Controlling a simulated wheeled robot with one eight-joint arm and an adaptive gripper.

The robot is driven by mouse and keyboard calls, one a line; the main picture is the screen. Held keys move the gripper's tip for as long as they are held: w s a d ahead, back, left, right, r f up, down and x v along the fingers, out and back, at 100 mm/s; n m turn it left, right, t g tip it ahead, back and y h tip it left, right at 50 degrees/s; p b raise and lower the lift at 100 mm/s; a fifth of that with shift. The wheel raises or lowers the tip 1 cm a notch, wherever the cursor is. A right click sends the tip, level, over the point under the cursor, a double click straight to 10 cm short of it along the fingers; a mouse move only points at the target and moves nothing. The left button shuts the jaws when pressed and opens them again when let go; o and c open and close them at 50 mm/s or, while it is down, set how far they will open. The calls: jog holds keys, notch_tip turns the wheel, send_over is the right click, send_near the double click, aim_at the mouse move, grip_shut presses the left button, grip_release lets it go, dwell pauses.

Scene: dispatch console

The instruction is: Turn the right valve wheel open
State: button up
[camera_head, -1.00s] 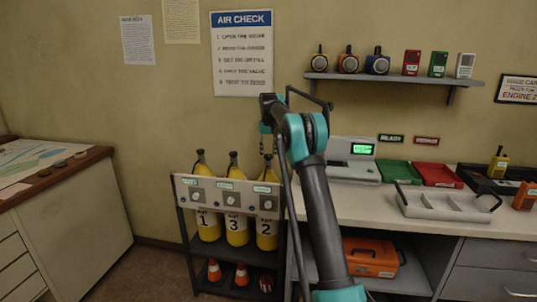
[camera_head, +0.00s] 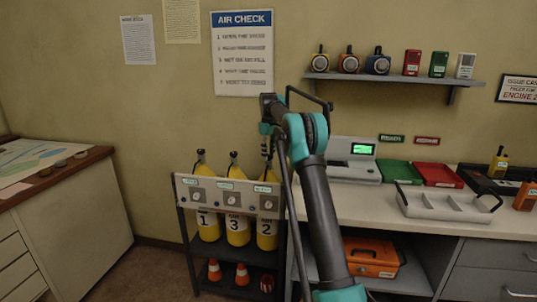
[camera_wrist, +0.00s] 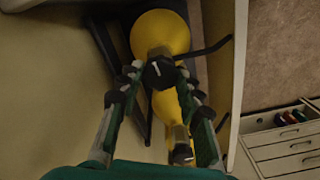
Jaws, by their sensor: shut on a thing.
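Yellow air cylinders stand in a rack, numbered 1, 3 and 2 from left to right in the head view. The right cylinder (camera_head: 267,233) is under my gripper (camera_head: 268,150), which points down at its top. In the wrist view my gripper (camera_wrist: 158,82) has its two fingers on either side of a black valve wheel (camera_wrist: 160,70) with a white mark, and is shut on it. This wheel sits on top of a yellow cylinder (camera_wrist: 162,30). The wheel itself is mostly hidden in the head view.
The rack's grey gauge panel (camera_head: 228,192) runs in front of the cylinders. The middle cylinder (camera_head: 236,229) stands close on the left. A white counter (camera_head: 350,203) is close on the right.

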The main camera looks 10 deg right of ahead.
aim_at(269, 155)
jog(key=shift+n, duration=0.4)
jog(key=o, duration=1.2)
jog(key=shift+c, duration=0.2)
notch_tip(269, 155, up, 12)
